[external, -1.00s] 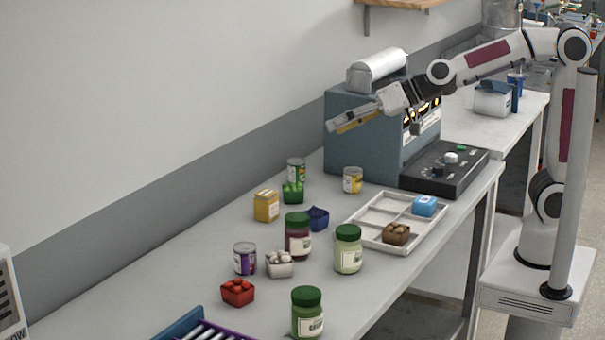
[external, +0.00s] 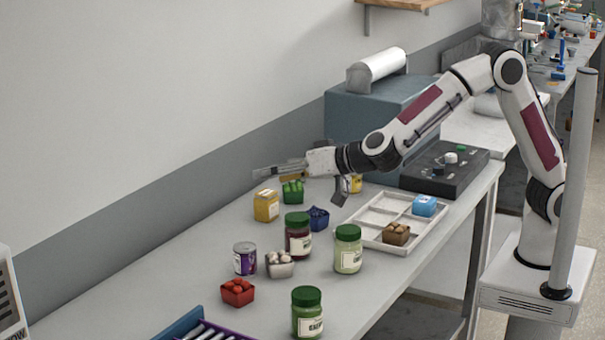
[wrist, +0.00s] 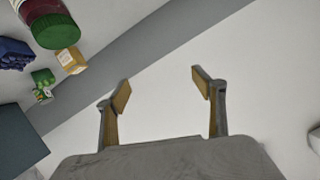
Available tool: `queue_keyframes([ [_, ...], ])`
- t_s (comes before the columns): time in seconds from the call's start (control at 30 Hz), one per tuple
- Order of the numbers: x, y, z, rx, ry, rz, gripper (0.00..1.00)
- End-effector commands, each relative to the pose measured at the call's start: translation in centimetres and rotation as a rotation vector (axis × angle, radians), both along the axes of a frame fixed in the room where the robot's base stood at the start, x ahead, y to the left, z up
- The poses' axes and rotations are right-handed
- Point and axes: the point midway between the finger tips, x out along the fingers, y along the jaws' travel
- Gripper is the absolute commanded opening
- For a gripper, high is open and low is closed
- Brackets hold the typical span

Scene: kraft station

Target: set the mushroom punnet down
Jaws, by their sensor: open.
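A pale punnet (external: 280,263) of whitish round pieces, which look like mushrooms, sits upright on the bench between a purple-labelled can and the green-lidded jars. A brown punnet (external: 396,233) of brownish round pieces sits in the near part of the white divided tray (external: 368,238); I cannot tell for sure which one is the mushroom punnet. My gripper (external: 268,173) is open and empty, reaching out above the back of the bench near the wall. In the wrist view its fingers (wrist: 160,88) stand apart with nothing between them. Neither of these punnets shows in the wrist view.
A yellow box (external: 266,206), green punnet (external: 292,192) and blue punnet (external: 318,218) stand close below my gripper. Several jars, including a dark red one (external: 298,238), stand nearer. The tray also holds a blue item (external: 424,206); its other compartments look empty.

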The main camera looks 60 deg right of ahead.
Motion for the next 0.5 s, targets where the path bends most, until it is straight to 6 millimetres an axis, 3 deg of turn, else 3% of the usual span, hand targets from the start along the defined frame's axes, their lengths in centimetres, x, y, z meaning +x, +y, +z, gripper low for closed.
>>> queue_keyframes([
  [0.27, -1.9, 2.6, -6.1, -0.093, 0.023, -0.127, 0.69],
  [0.5, -5.1, 3.7, -11.3, -0.205, 0.047, -0.241, 0.69],
])
